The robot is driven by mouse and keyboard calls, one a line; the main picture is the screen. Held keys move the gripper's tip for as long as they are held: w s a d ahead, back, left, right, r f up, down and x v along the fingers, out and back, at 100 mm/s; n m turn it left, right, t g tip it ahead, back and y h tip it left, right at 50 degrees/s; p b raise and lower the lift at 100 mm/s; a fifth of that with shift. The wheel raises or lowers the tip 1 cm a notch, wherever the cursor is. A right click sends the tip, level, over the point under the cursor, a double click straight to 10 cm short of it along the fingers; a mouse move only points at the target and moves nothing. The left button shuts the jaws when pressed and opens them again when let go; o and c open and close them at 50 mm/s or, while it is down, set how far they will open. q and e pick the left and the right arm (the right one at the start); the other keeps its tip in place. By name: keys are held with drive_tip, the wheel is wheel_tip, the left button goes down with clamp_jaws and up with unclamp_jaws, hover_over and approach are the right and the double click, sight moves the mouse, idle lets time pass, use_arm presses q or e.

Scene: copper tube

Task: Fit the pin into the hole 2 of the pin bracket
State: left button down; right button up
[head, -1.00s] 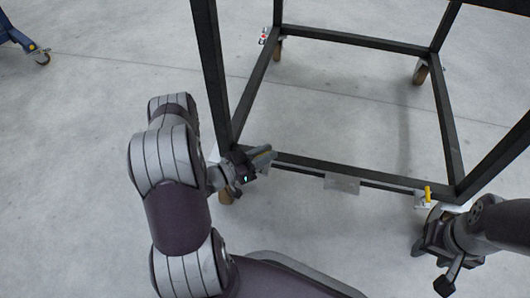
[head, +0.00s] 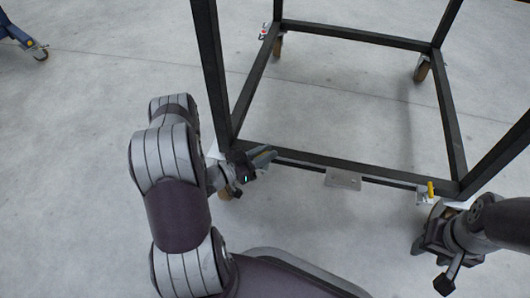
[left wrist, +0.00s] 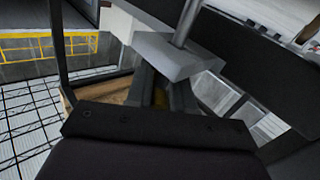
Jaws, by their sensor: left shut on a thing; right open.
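In the head view my left gripper (head: 263,157) is at the near left corner of the black frame. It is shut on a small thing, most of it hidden. I cannot tell whether the rod is the pin, nor which hole is which. My right gripper (head: 434,232) is open near the frame's near right corner.
The black wheeled frame (head: 350,38) stands ahead, with a small plate (head: 342,179) on its near lower bar. A blue cart (head: 25,40) is far left. The floor between is clear.

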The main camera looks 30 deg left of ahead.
use_arm(q)
drive_tip(key=c, duration=0.9)
unclamp_jaws()
drive_tip(key=p+v, duration=0.6)
drive_tip(key=v, duration=0.6)
drive_tip(key=shift+s, duration=0.4)
drive_tip(key=shift+a, duration=0.1)
